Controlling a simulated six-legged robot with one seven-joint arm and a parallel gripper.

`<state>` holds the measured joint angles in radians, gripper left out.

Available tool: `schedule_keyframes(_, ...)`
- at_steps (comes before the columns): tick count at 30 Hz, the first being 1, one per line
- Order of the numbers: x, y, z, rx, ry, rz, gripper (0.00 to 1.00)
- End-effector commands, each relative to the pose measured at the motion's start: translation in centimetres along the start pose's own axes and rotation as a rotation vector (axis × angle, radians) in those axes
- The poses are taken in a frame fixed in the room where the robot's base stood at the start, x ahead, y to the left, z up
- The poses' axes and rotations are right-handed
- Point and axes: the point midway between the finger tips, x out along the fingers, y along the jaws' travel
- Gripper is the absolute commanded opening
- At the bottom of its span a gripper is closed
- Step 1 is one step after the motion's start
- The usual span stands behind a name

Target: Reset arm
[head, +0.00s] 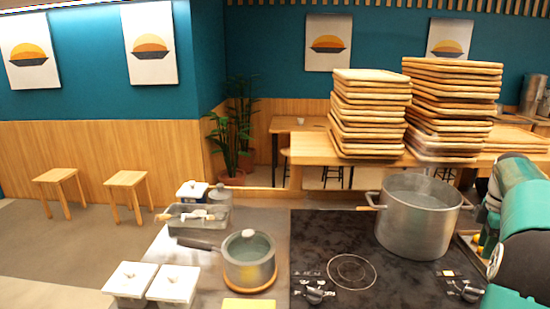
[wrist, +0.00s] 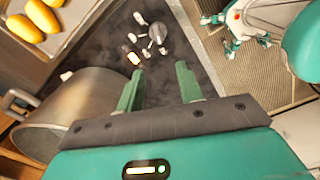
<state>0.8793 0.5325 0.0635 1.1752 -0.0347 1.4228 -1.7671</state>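My gripper (wrist: 158,85) shows in the wrist view with its two green fingers apart and nothing between them. It is above the dark cooktop (wrist: 112,42), with a control knob (wrist: 156,32) beyond the fingertips. In the head view my green and grey arm is at the right edge, and the gripper itself cannot be made out there. A large steel pot (head: 418,222) stands on the cooktop (head: 330,235) to the left of my arm. The pot also shows at the left of the wrist view (wrist: 75,110).
A lidded saucepan (head: 248,262), a metal tray (head: 200,222) and white lidded containers (head: 130,283) stand on the left counter. Stacks of wooden trays (head: 370,110) rise behind the pot. A tray with yellow pieces (wrist: 72,30) is at the wrist view's upper left.

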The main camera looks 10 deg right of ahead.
Motion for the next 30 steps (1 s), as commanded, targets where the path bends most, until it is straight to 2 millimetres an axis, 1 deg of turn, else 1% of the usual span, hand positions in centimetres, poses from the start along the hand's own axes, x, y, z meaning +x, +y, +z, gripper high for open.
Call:
schedule_keyframes(1,-0.9,-0.5,-1.8,0.010,-0.003,0.015,0.36)
schedule_keyframes(2,-1.4,-0.8,-2.8,0.025,-0.005,0.023,0.36)
schedule_keyframes(4,-2.7,-2.0,-5.8,0.067,-0.008,0.047,0.36)
schedule_keyframes(5,-3.3,-2.7,-7.1,0.089,-0.008,0.059,0.36)
schedule_keyframes(6,-4.0,-3.7,-8.9,0.119,-0.008,0.076,0.36)
schedule_keyframes(8,-5.0,-5.3,-11.4,0.166,-0.003,0.100,0.36)
schedule_keyframes(9,-5.5,-6.5,-13.0,0.197,0.002,0.116,0.36)
schedule_keyframes(11,-6.2,-8.3,-15.3,0.243,0.012,0.140,0.36)
schedule_keyframes(12,-6.6,-9.7,-16.7,0.274,0.020,0.155,0.36)
schedule_keyframes(14,-7.1,-11.8,-18.7,0.322,0.037,0.177,0.36)
schedule_keyframes(15,-7.4,-13.2,-19.9,0.353,0.049,0.192,0.36)
schedule_keyframes(17,-7.6,-15.4,-21.6,0.399,0.070,0.210,0.36)
schedule_keyframes(18,-7.7,-16.9,-22.6,0.430,0.086,0.222,0.36)
schedule_keyframes(20,-7.7,-19.2,-24.0,0.477,0.112,0.238,0.36)
schedule_keyframes(21,-7.7,-20.8,-24.8,0.508,0.131,0.247,0.36)
schedule_keyframes(23,-7.4,-23.2,-25.9,0.556,0.161,0.258,0.36)
schedule_keyframes(24,-7.2,-24.7,-26.5,0.587,0.184,0.264,0.36)
schedule_keyframes(26,-6.8,-27.1,-27.3,0.633,0.218,0.270,0.36)
schedule_keyframes(27,-6.4,-28.6,-27.7,0.664,0.241,0.272,0.36)
schedule_keyframes(29,-5.7,-30.9,-28.2,0.711,0.278,0.272,0.36)
schedule_keyframes(30,-5.2,-32.4,-28.5,0.742,0.305,0.270,0.36)
